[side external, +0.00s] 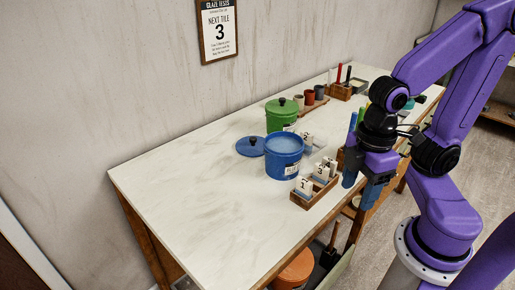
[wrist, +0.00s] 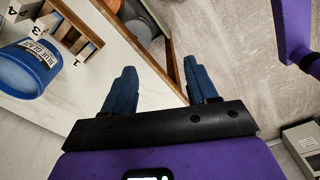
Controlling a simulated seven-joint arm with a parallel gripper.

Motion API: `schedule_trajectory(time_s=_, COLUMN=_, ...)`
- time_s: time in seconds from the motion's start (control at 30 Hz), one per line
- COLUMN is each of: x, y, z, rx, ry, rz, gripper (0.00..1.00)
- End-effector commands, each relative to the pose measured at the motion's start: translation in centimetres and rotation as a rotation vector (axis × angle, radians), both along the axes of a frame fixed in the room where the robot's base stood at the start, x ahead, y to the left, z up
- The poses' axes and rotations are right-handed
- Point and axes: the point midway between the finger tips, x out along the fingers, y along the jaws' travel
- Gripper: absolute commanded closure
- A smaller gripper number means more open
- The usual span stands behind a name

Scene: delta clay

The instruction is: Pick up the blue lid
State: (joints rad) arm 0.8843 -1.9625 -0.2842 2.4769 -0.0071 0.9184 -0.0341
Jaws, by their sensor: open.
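The blue lid (side external: 250,146) has a dark knob and lies on the white table, left of the blue bucket (side external: 284,160) in the side view. The bucket stands upright and uncovered, with pale contents. It also shows at the left of the wrist view (wrist: 25,70), where the lid is not in view. My gripper (side external: 358,188) is open and empty, with its blue fingers pointing down near the table's front edge, right of the bucket and apart from the lid. In the wrist view my gripper (wrist: 158,78) has its fingers spread wide over the table edge and floor.
A wooden rack (side external: 312,194) with numbered tiles stands between the bucket and my gripper. A green bucket with a lid (side external: 281,112) stands behind the blue lid. Small cups (side external: 309,97) and a tool block (side external: 340,90) are farther back. The table's left part is clear.

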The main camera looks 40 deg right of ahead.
Motion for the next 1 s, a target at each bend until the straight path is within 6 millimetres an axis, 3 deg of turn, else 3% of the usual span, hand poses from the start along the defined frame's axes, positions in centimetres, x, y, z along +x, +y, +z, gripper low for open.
schedule_trajectory(time_s=0.17, x=4.9, y=2.1, z=1.0, rx=-0.024, ry=-0.036, rz=0.091, gripper=0.42)
schedule_trajectory(time_s=0.33, x=11.6, y=3.7, z=1.9, rx=-0.07, ry=-0.074, rz=0.218, gripper=0.42)
schedule_trajectory(time_s=0.53, x=19.7, y=4.1, z=2.4, rx=-0.141, ry=-0.103, rz=0.364, gripper=0.42)
schedule_trajectory(time_s=0.77, x=28.9, y=2.1, z=2.3, rx=-0.239, ry=-0.103, rz=0.525, gripper=0.42)
schedule_trajectory(time_s=1.0, x=37.2, y=-2.5, z=1.4, rx=-0.345, ry=-0.058, rz=0.685, gripper=0.42)
